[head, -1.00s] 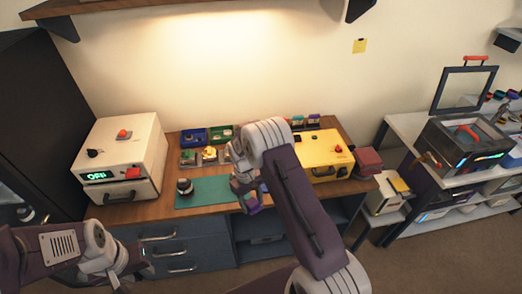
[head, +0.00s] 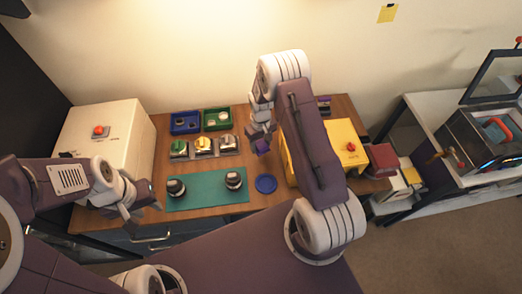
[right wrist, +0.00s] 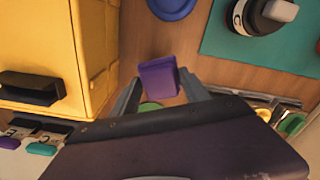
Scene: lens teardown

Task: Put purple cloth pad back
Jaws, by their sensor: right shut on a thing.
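The purple cloth pad (head: 262,147) is a small purple block at the tip of my right gripper (head: 261,135), over the wood between the green mat and the yellow box. In the right wrist view the pad (right wrist: 158,78) sits between the two grey fingers (right wrist: 160,95), which are shut on it. It appears to be held above the table. My left gripper (head: 140,207) hangs empty at the table's front left; its finger opening is unclear.
The yellow box (head: 342,135) stands right of the pad. Small holders with purple (right wrist: 10,142) and green labels stand beside it. A blue disc (head: 266,184) lies on the wood. The green mat (head: 207,192) carries two dark round parts. Blue and green trays (head: 217,119) are behind.

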